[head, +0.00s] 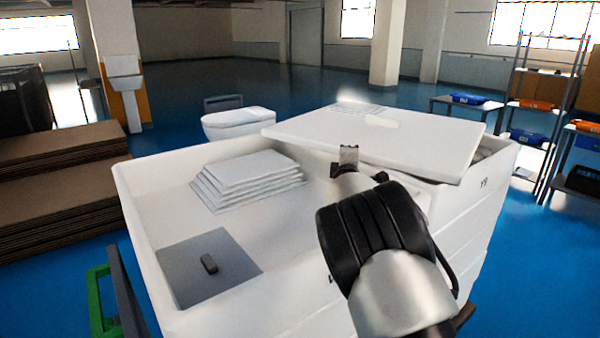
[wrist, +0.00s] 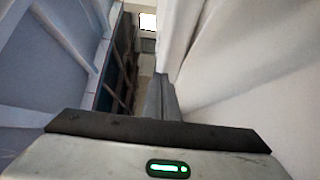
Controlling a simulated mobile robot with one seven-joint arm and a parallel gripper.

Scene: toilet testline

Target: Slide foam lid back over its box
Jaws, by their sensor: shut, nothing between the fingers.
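The foam lid (head: 395,137) is a flat white slab with a small pale patch on top. It lies askew on the white foam box (head: 478,205), tilted and shifted to the left. A dark gap shows along the box's right rim. My gripper (head: 349,154) is shut and empty, just in front of the lid's near left edge. I cannot tell whether it touches the lid. In the wrist view a pale wall fills the right side, close by. My arm hides part of the box's near side.
A toilet (head: 238,123) stands behind. Brown boards (head: 60,190) are stacked left; shelving (head: 545,110) stands right.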

